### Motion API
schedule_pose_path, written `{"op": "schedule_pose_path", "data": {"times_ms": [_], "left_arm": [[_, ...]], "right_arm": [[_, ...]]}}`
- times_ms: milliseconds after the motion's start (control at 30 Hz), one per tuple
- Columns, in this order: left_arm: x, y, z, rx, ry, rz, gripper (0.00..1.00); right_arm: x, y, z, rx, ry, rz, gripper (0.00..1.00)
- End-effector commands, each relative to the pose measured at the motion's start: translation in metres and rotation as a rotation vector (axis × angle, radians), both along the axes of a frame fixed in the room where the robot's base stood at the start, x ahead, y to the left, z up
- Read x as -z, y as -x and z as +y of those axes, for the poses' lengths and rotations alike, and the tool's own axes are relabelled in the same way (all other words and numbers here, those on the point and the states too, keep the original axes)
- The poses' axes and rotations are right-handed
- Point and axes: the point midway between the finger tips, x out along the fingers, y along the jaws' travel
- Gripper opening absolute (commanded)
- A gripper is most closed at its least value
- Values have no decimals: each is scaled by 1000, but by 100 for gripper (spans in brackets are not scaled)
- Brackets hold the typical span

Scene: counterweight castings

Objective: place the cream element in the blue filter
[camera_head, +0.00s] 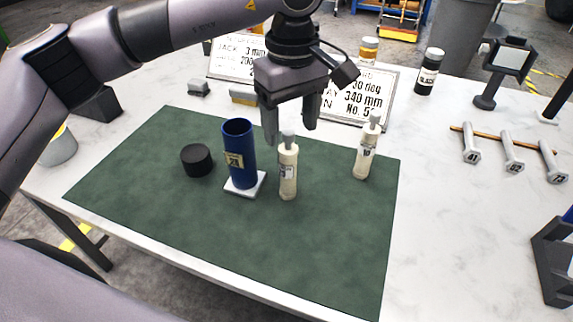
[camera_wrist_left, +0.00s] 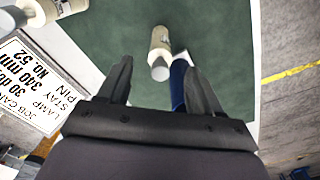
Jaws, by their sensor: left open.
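The blue filter (camera_head: 241,160) is an upright, open-topped tube with a label on a white square base on the green mat (camera_head: 330,240). A cream element (camera_head: 288,175) with a grey top stands upright just right of it. A second, similar cream element (camera_head: 364,158) stands farther right. My left gripper (camera_head: 290,134) is open and empty, pointing down above and around the top of the nearer cream element. In the left wrist view, that cream element (camera_wrist_left: 159,42) shows beyond the open fingers (camera_wrist_left: 160,88), with part of the blue filter (camera_wrist_left: 178,82) beside it. My right gripper is out of view.
A black cap (camera_head: 196,160) lies left of the filter. Printed signs (camera_head: 362,95) stand behind the gripper. A dark jar (camera_head: 429,72), a grey stand (camera_head: 500,70) and a rack of numbered grey parts (camera_head: 511,155) are at right. The mat's front is clear.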

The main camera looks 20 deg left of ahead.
Motion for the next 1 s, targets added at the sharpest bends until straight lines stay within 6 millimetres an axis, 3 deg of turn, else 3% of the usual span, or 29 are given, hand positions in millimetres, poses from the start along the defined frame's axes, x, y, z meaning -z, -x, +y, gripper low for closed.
{"op": "schedule_pose_path", "data": {"times_ms": [433,767,933,967,1000], "left_arm": [[58,0,3,0,2,5,65],[67,0,2,0,4,3,65],[67,0,2,0,4,3,9],[67,0,2,0,4,3,3],[67,0,2,0,4,3,3]], "right_arm": [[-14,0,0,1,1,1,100],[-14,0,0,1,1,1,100],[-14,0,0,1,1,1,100],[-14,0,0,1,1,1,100],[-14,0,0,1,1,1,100]]}}
